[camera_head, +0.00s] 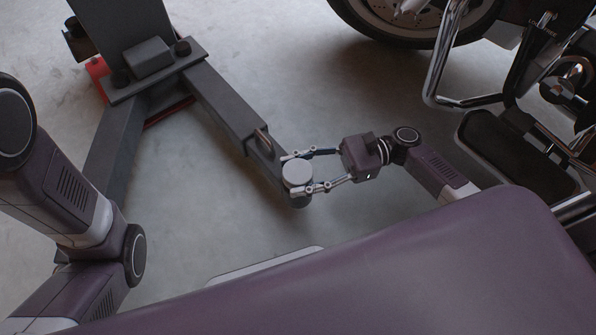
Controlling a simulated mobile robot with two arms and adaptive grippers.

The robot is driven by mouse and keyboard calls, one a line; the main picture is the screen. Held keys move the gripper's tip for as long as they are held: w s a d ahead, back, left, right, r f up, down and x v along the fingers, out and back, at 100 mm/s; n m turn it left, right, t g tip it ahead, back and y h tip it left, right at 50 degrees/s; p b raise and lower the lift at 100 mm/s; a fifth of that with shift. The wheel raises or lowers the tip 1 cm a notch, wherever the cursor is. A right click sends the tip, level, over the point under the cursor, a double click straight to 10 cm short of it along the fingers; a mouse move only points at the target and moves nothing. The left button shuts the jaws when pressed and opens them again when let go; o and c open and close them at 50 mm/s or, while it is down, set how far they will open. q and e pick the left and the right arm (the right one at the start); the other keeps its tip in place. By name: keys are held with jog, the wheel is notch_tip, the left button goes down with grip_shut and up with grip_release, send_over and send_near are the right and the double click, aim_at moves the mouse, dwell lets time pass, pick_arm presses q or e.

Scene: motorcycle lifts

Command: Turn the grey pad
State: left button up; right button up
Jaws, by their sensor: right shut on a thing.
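The grey pad (297,173) is a round, flat-topped disc at the end of the lift's dark arm (228,108). My right gripper (303,172) reaches it from the right, with one finger on its far side and one on its near side. The gripper is shut on the pad. Whether the pad is turned cannot be told from this single view. My left arm (75,200) stands at the left edge, and its gripper is out of view.
The lift's post and base plate (150,70) stand at the upper left, with another leg (112,150) running down. A motorcycle wheel (420,20), chrome bar (440,65) and black footboard (515,150) fill the upper right. Bare concrete floor (320,85) lies between.

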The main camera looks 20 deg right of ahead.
aim_at(297, 171)
jog(key=n+g, duration=0.1)
jog(key=g, duration=0.1)
jog(key=n+g, duration=0.1)
jog(key=g, duration=0.1)
jog(key=n+g+b, duration=0.1)
jog(key=shift+w+f+n+g+h, duration=0.1)
jog(key=shift+f+n+g+h, duration=0.25)
jog(key=shift+n+g+h, duration=0.05)
jog(key=shift+n+g+h+b, duration=0.55)
jog(key=shift+n+g+h, duration=0.65)
jog(key=shift+n+g, duration=0.85)
jog(key=shift+g+h, duration=0.4)
jog(key=shift+g, duration=0.45)
jog(key=o, duration=1.2)
jog(key=shift+c, duration=0.2)
jog(key=shift+r, duration=0.15)
notch_tip(297, 171, up, 10)
jog(key=shift+f, duration=0.1)
